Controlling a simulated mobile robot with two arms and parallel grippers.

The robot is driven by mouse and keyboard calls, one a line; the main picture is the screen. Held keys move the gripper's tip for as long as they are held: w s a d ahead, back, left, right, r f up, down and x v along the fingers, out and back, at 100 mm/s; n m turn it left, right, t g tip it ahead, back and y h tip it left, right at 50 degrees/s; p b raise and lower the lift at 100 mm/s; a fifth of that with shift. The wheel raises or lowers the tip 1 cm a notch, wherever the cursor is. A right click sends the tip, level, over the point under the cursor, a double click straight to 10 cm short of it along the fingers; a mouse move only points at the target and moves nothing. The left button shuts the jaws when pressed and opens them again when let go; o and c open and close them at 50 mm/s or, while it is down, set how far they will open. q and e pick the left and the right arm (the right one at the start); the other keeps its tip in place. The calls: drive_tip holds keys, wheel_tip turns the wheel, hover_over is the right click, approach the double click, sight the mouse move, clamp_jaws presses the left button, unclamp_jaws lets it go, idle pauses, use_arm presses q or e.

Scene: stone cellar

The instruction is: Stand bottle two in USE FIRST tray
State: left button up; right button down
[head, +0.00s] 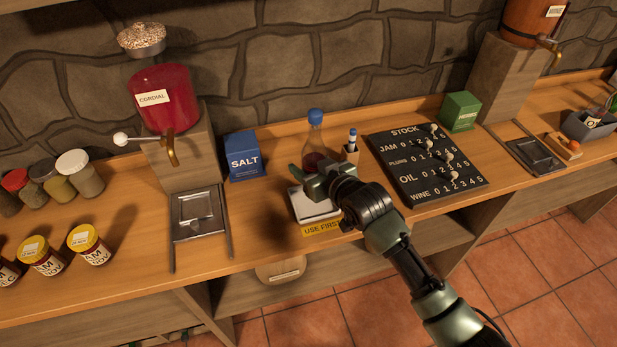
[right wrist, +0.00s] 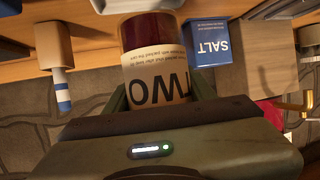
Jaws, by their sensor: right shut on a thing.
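Bottle two (head: 316,140), clear with dark red contents and a blue cap, stands upright in my right gripper (head: 312,178), at the back of the USE FIRST tray. In the right wrist view its label (right wrist: 157,82) reads TWO upside down, between the fingers of my shut right gripper (right wrist: 160,97). The USE FIRST tray (head: 322,228) is small and pale with a yellow front label, on the counter below the gripper. My left gripper is not in view.
A blue SALT box (head: 245,157) stands left of the bottle. A small holder with a blue-and-white marker (head: 351,140) stands close on its right. The black stock board (head: 425,165) lies further right. A cordial dispenser (head: 165,100) stands at left.

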drive_tip(key=shift+f, duration=2.2)
drive_tip(key=c, duration=0.5)
unclamp_jaws()
drive_tip(key=shift+f, duration=0.25)
drive_tip(key=shift+r, duration=0.15)
drive_tip(key=v, duration=1.2)
